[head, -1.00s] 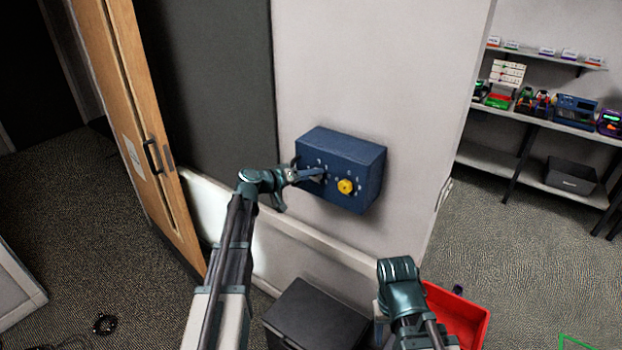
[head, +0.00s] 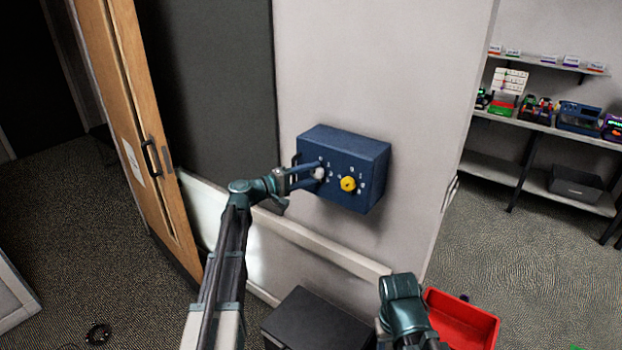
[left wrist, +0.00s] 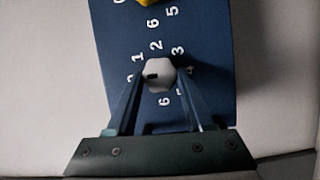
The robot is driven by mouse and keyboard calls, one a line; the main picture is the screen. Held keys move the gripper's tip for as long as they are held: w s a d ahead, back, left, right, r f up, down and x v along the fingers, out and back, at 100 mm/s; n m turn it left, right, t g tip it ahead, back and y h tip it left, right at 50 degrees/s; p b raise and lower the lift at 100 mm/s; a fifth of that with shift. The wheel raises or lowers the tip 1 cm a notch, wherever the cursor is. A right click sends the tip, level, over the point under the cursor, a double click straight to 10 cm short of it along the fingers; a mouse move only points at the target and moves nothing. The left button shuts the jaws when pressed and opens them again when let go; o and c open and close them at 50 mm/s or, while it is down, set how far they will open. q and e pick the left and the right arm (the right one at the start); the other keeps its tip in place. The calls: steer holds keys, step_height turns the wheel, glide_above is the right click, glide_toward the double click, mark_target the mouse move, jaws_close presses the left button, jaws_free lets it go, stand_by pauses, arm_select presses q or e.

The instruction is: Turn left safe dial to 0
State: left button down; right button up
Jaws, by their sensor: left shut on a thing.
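The safe (head: 345,143) is a dark blue box on the wall with two dials on its front. The left dial (head: 320,173) is white; the right dial (head: 348,184) is yellow. My left gripper (head: 316,174) is shut on the white dial, one finger on each side. In the left wrist view the white dial (left wrist: 160,73) sits between the fingertips, ringed by white digits. Its dark mark lies left of its middle, toward a digit partly hidden by the left finger. My right gripper (head: 402,300) is low at the front; its fingers are hidden.
A wooden door (head: 150,130) with a dark handle stands left of the wall. Shelves (head: 550,128) with devices stand at the far right. The wall around the safe is clear.

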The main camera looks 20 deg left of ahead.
arm_select(q)
steer(key=shift+f+n, duration=0.1)
steer(key=shift+n, duration=0.3)
steer(key=shift+c, duration=1.4)
jaws_free()
steer(key=v, duration=1.4)
steer(key=shift+d+f, duration=0.15)
